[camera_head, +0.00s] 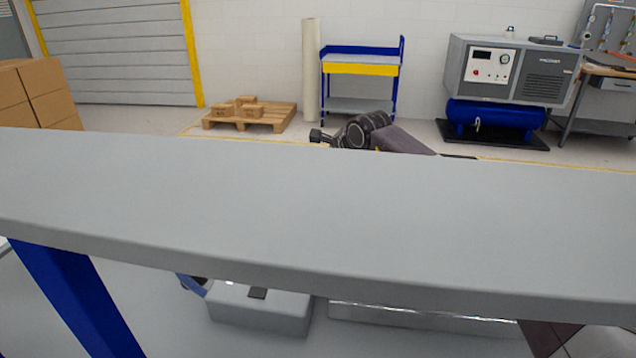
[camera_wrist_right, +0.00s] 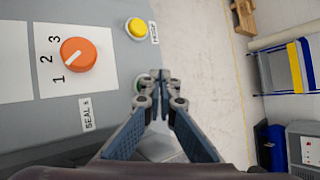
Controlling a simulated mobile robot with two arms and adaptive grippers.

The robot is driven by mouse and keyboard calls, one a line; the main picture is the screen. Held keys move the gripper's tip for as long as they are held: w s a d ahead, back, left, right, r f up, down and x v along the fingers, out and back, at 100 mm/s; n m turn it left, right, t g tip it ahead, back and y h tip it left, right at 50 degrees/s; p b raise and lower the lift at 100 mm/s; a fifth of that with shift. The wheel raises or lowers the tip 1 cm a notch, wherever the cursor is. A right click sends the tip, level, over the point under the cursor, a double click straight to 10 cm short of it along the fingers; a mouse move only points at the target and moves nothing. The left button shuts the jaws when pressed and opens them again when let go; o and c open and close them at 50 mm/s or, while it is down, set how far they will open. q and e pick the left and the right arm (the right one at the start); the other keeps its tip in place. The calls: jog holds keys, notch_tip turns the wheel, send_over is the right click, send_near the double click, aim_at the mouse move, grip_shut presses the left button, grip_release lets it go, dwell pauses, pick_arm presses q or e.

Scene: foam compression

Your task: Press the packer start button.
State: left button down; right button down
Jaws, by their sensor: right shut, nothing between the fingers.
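In the right wrist view a grey control panel (camera_wrist_right: 100,118) shows a green button (camera_wrist_right: 138,85), mostly hidden behind the fingertips of my right gripper (camera_wrist_right: 164,77). That gripper is shut and empty, with its tips in front of the button; I cannot tell whether they touch it. A yellow button (camera_wrist_right: 136,28) sits above the green one, with a small label beside it. An orange dial (camera_wrist_right: 77,54) marked 1, 2, 3 is to the left, above a label that reads SEAL s. My left gripper is not in view.
In the head view a wide grey beam (camera_head: 300,210) crosses the picture and hides much below it. A grey box (camera_head: 260,312) shows under it. Behind are a pallet (camera_head: 248,121), a blue cart (camera_head: 360,58) and a compressor (camera_head: 512,70).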

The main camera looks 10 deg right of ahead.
jog(key=shift+r+p, duration=1.45)
jog(key=shift+r, duration=1.1)
jog(key=shift+f, duration=0.15)
